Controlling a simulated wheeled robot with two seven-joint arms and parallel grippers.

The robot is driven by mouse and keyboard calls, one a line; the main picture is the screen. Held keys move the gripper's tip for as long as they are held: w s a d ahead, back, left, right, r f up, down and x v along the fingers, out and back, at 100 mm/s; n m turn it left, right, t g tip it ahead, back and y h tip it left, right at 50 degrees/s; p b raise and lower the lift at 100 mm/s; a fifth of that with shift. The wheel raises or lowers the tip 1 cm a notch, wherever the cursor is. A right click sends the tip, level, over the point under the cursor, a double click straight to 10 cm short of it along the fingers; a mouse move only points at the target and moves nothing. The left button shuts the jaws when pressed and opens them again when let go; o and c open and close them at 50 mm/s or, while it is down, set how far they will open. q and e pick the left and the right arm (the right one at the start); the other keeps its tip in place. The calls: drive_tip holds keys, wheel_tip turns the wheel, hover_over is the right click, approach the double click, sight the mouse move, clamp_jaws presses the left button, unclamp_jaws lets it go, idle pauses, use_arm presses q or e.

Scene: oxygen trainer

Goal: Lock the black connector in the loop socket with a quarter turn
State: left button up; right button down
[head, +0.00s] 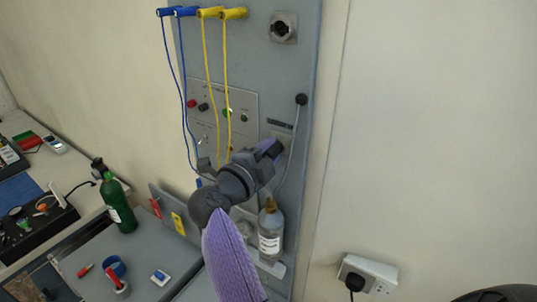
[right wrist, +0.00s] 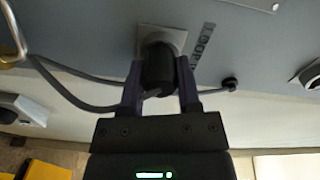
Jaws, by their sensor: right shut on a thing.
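The black connector (right wrist: 157,68) is between the two purple fingers of my right gripper (right wrist: 160,80) in the right wrist view. The gripper is shut on it. The connector's far end meets the square grey plate of the loop socket (right wrist: 174,37) on the panel; how deep it sits and whether it is turned cannot be seen. A dark label reading LOOP is beside the plate. In the head view my right gripper (head: 268,150) reaches the panel's right side and hides the connector and most of the socket. My left gripper is not in view.
A grey cable (right wrist: 75,92) loops beside the right fingers; it also hangs from a black plug (head: 301,99) on the grey panel (head: 255,62). Blue and yellow leads hang left of my arm. A labelled bottle (head: 270,235) stands below; a green bottle (head: 118,205) stands at left.

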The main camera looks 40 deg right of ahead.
drive_tip(key=shift+f+m+b, duration=0.25)
drive_tip(key=shift+m+b, duration=0.75)
drive_tip(key=shift+m, duration=0.6)
drive_tip(key=shift+r, duration=0.25)
drive_tip(key=m+b, duration=0.2)
drive_tip(key=shift+f+b, duration=0.25)
drive_tip(key=shift+b, duration=0.1)
drive_tip(key=shift+m, duration=0.6)
drive_tip(key=shift+r, duration=0.25)
